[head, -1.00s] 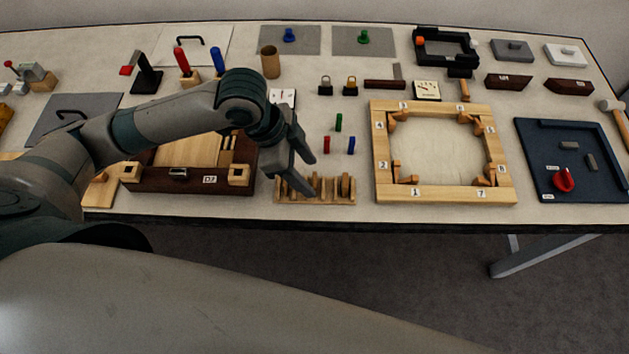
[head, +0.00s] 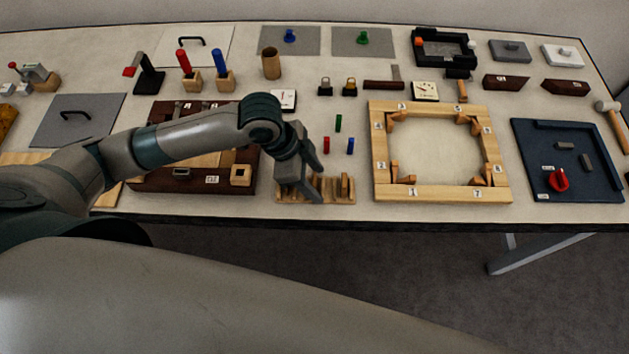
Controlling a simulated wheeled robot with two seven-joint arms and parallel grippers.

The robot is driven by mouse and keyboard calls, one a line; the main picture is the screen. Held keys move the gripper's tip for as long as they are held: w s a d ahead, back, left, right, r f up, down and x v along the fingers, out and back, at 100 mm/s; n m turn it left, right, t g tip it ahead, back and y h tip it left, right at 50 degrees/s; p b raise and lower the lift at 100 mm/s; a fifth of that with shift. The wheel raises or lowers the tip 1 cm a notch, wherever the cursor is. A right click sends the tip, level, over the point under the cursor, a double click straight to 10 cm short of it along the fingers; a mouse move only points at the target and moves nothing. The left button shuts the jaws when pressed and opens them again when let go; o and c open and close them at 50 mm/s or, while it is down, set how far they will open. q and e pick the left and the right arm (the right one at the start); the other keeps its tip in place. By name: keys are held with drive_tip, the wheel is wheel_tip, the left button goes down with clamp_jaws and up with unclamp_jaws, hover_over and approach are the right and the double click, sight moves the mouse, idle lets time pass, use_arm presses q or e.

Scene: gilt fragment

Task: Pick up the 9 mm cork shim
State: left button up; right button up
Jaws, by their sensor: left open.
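A small wooden rack (head: 328,201) stands at the table's front edge with several thin upright pieces in its slots. A brownish upright piece (head: 345,186) shows at its right end. I cannot tell which piece is the 9 mm cork shim; thickness and marks are too small to read. My left gripper (head: 300,193) is open, pointing down at the left and middle part of the rack. Its fingers hide some of the slots and pieces, and I cannot tell whether they touch anything. My right gripper is not in view.
A dark brown wooden case (head: 160,187) stands left of the rack, under my left arm. A light wooden frame (head: 440,194) lies to the right. Small red (head: 326,145), green (head: 338,123) and blue (head: 350,146) pegs stand just behind the rack.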

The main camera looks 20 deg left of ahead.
use_arm(q)
drive_tip(key=c, duration=1.1)
drive_tip(key=shift+r, duration=0.1)
drive_tip(key=shift+r+b, duration=0.3)
drive_tip(key=shift+r, duration=0.2)
drive_tip(key=r, duration=0.2)
drive_tip(key=r+b, duration=0.1)
drive_tip(key=shift+s+d+r, duration=0.1)
drive_tip(key=shift+s+d, duration=0.15)
drive_tip(key=shift+s, duration=0.05)
drive_tip(key=shift+s+d+r+p, duration=0.9)
drive_tip(key=shift+s+r+p, duration=0.25)
drive_tip(key=shift+s, duration=0.45)
drive_tip(key=shift+s+d+r+p, duration=0.9)
drive_tip(key=shift+s+r+p, duration=0.25)
drive_tip(key=shift+s, duration=0.4)
drive_tip(key=shift+s+d+r+p, duration=0.9)
drive_tip(key=shift+s+r+p, duration=0.25)
drive_tip(key=shift+s, duration=0.45)
drive_tip(key=shift+f, duration=0.15)
